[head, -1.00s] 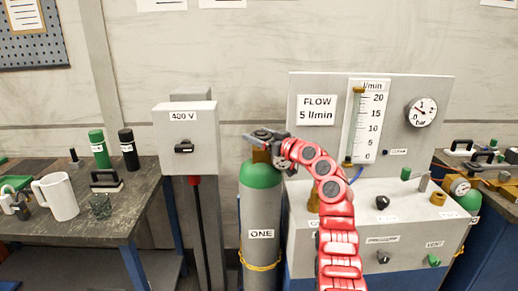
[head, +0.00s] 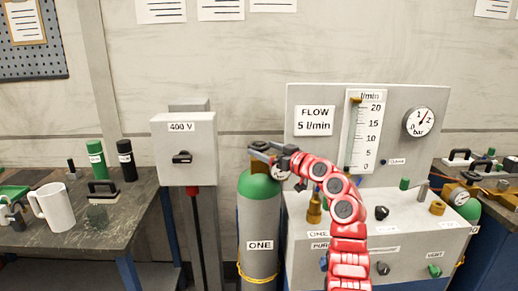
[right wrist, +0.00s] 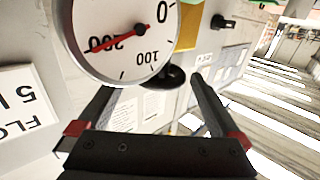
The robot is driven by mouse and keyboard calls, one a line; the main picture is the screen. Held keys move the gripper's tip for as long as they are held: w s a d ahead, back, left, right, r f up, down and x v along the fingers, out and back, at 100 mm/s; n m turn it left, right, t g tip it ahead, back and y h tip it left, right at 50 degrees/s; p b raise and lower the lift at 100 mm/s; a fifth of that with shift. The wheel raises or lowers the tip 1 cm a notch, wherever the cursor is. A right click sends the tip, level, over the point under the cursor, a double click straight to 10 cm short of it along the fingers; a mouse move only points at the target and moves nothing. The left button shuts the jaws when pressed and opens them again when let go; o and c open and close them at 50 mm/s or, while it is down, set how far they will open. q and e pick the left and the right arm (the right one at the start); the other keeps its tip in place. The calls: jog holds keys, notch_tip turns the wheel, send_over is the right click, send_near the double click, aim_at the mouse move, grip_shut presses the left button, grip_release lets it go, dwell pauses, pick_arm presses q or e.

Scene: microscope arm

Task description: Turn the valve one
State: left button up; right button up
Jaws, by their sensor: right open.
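The grey gas cylinder labelled ONE (head: 258,222) with a green shoulder stands upright in the middle of the head view. Its brass valve neck (head: 258,167) shows just below my right gripper (head: 259,150), which hides most of the valve top. In the right wrist view, the right gripper (right wrist: 154,85) is open, its two dark fingers spread. A black round knob (right wrist: 173,78) shows between and beyond the fingertips, partly behind a pressure gauge (right wrist: 122,30). I cannot tell whether the fingers touch it. My left gripper is not in view.
Right of the cylinder stands a grey flow panel (head: 300,165) with a flow tube, a dial and knobs. A grey 400 V switch box (head: 185,140) stands to the left. A workbench (head: 130,205) at far left holds a white mug (head: 54,207) and black and green bottles.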

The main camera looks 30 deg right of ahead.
jog(key=s+d+b, duration=0.1)
jog(key=s+d, duration=0.1)
jog(key=s, duration=1.1)
jog(key=shift+s+d, duration=0.15)
jog(key=shift+s, duration=0.2)
